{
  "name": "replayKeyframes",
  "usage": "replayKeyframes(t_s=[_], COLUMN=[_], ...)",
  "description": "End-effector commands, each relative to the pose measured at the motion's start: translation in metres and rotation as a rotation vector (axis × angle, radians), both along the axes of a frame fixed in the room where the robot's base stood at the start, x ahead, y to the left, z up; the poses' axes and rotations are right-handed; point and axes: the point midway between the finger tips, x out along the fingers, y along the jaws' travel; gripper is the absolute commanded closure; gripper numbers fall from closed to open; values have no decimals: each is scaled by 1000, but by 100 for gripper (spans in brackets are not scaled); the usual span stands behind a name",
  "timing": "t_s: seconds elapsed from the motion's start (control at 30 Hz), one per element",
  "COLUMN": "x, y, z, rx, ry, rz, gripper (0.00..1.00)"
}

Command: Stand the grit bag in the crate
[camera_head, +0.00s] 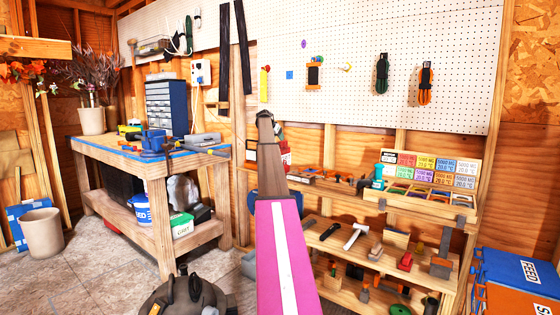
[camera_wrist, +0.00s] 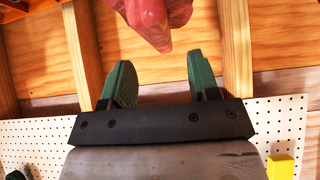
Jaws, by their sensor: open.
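My gripper (camera_head: 264,116) is raised in front of the pegboard wall, at the end of my arm. In the wrist view its two green fingers (camera_wrist: 160,72) are apart with nothing between them. A red, folded-looking thing (camera_wrist: 150,18) lies beyond the fingertips at the top of the wrist view, cut off by the edge. A red and white thing (camera_head: 285,152) shows partly behind my arm in the head view. Either may be the grit bag; I cannot tell. I cannot make out for sure which thing is the crate.
A workbench (camera_head: 103,155) with a blue-edged top stands at left. A green and white box (camera_head: 181,226) is on its lower shelf. Shelves with tools (camera_head: 375,205) stand at right. A blue and orange FEED container (camera_head: 520,270) is at bottom right. A plant pot (camera_head: 42,235) stands on the floor.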

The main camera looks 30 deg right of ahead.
Motion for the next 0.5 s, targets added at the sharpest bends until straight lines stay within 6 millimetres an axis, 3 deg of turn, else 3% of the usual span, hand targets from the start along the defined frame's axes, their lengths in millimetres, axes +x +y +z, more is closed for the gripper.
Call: replayKeyframes(t_s=[0.5], x=[14], y=[-29], z=[-40], rx=[1], ry=[1], rz=[1], gripper=[45])
